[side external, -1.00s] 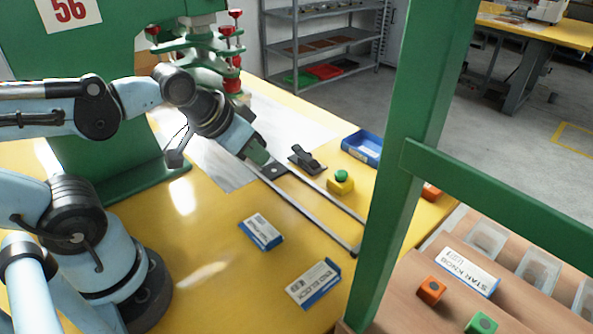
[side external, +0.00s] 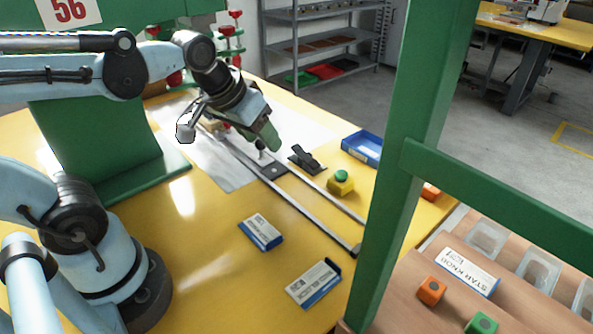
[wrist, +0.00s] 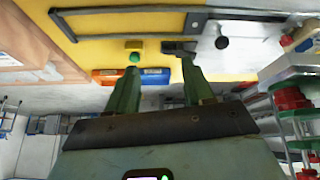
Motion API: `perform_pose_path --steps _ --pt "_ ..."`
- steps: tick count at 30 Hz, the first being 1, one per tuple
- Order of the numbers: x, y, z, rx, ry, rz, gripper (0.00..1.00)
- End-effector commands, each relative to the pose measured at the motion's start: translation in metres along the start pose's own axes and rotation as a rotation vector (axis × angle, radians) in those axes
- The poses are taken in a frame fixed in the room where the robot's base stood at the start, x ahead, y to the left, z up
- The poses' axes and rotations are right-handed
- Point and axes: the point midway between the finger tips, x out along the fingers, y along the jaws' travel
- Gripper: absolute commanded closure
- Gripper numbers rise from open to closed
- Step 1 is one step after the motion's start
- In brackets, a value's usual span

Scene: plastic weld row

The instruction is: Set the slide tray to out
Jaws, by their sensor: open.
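The slide tray's two metal rails (side external: 310,208) run along the yellow table from the press toward the front right, joined by a dark end bar. In the wrist view the rails (wrist: 125,9), the dark plate (wrist: 195,22) and the round knob (wrist: 222,42) show at the top. My gripper (side external: 274,142) is tilted above the plate, apart from it. In the wrist view my gripper (wrist: 160,70) has its green fingers apart, with nothing between them.
A black clamp (side external: 305,159), a yellow box with a green button (side external: 341,184) and a blue bin (side external: 361,148) stand right of the rails. Two labelled boxes (side external: 261,232) (side external: 314,283) lie left of them. A green post (side external: 405,150) crosses the view.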

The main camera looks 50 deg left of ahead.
Motion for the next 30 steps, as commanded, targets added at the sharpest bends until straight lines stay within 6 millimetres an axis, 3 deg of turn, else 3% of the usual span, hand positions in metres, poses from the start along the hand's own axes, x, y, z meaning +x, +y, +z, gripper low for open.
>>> perform_pose_path --steps 6,15,21,30 --pt "-0.001 -0.019 -0.047 -0.278 -0.152 -0.087 0.43" --pt "0.016 -0.055 -0.096 -0.663 -0.338 -0.253 0.43" --pt "0.036 -0.082 -0.118 -0.909 -0.440 -0.387 0.43" --pt "0.054 -0.106 -0.127 -1.108 -0.515 -0.514 0.43"
